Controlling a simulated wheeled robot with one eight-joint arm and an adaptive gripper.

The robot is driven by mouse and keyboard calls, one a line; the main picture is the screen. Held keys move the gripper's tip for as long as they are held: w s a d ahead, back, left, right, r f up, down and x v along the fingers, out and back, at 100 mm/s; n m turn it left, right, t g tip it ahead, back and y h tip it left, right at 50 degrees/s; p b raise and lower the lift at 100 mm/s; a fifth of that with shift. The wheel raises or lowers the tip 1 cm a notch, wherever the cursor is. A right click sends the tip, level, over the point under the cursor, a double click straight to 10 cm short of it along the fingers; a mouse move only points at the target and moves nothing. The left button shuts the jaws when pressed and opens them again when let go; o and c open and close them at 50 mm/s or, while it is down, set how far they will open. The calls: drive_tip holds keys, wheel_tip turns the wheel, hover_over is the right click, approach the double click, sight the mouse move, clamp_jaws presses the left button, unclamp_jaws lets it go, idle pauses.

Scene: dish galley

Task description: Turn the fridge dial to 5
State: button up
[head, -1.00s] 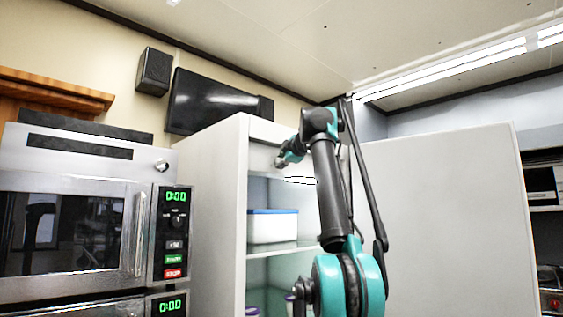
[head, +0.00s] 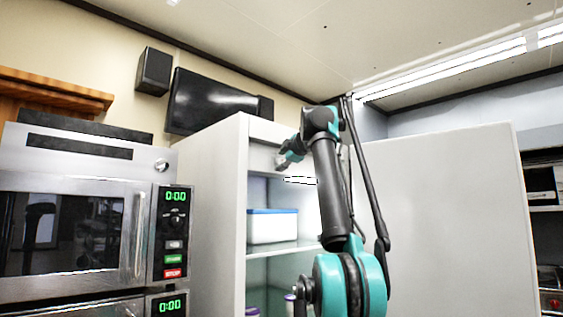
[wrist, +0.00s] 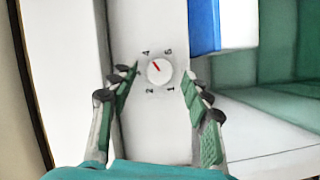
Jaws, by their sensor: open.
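The fridge dial (wrist: 160,71) is a small round white knob with a red pointer mark, on a white panel in the wrist view. The mark points up and left, towards the 4. Numbers 1, 2 and 4 show around it, and one at the upper right reads as 5 or 6, blurred. My gripper (wrist: 160,73) is open, one finger on each side of the dial, with gaps to both. In the head view my gripper (head: 285,160) is at the top inside of the open fridge (head: 215,215); the dial cannot be made out there.
The fridge door (head: 440,220) stands open at the right. A white box with a blue lid (head: 272,228) sits on a fridge shelf below my gripper; its blue edge shows in the wrist view (wrist: 204,25). A microwave (head: 75,225) stands left of the fridge.

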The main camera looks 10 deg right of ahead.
drive_tip(key=s+d+r, duration=0.1)
drive_tip(key=s, duration=1)
drive_tip(key=shift+s+d, duration=0.15)
drive_tip(key=shift+d, duration=0.2)
